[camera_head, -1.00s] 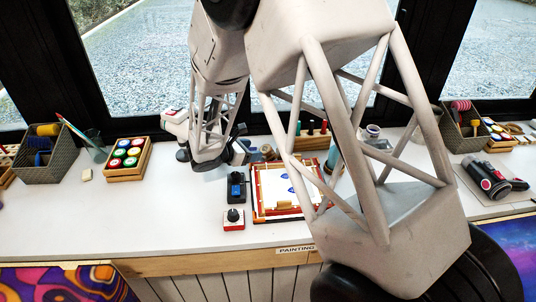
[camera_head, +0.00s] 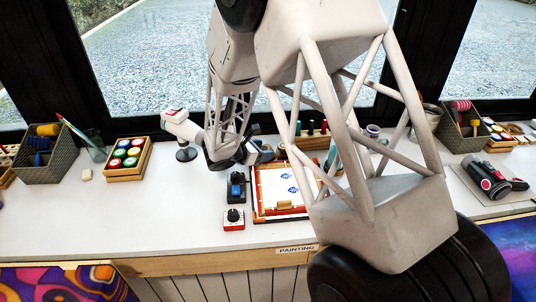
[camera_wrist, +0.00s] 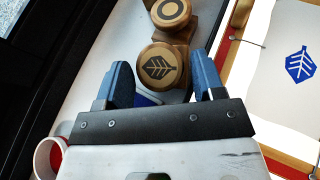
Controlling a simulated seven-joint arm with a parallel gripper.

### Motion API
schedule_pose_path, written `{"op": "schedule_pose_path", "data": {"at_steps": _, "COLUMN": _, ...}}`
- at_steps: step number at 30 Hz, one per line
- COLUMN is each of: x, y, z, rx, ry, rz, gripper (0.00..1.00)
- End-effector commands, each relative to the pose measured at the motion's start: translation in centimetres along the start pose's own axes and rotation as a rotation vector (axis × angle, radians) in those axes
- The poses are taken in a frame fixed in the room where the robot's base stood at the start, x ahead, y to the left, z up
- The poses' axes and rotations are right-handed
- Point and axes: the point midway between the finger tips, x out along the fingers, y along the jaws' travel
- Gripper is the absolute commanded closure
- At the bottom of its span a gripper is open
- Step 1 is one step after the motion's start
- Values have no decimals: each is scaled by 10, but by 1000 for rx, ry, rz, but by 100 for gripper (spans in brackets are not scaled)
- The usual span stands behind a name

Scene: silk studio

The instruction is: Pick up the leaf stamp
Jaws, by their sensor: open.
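The leaf stamp (camera_wrist: 159,66) is a round wooden stamp with a dark leaf mark on its top. In the wrist view it lies between the two blue fingers of my gripper (camera_wrist: 162,80), seen from above. The fingers are open, one on each side of it, and I cannot tell their height over it. In the head view my gripper (camera_head: 247,154) is beside the left back corner of the framed print sheet. The stamp is too small or hidden to make out there.
A second wooden stamp with a ring mark (camera_wrist: 171,12) stands just beyond the leaf stamp. A framed sheet (camera_head: 272,186) with blue leaf prints lies to the right. A tray of paint pots (camera_head: 127,158) stands further left.

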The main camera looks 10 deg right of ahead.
Motion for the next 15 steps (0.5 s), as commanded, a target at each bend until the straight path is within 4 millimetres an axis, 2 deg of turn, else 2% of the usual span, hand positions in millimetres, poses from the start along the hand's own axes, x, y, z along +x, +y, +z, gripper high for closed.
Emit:
{"op": "schedule_pose_path", "data": {"at_steps": 8, "x": 0, "y": 0, "z": 0, "rx": 0, "ry": 0, "rz": 0, "gripper": 39}}
{"op": "schedule_pose_path", "data": {"at_steps": 15, "x": 0, "y": 0, "z": 0, "rx": 0, "ry": 0, "rz": 0, "gripper": 75}}
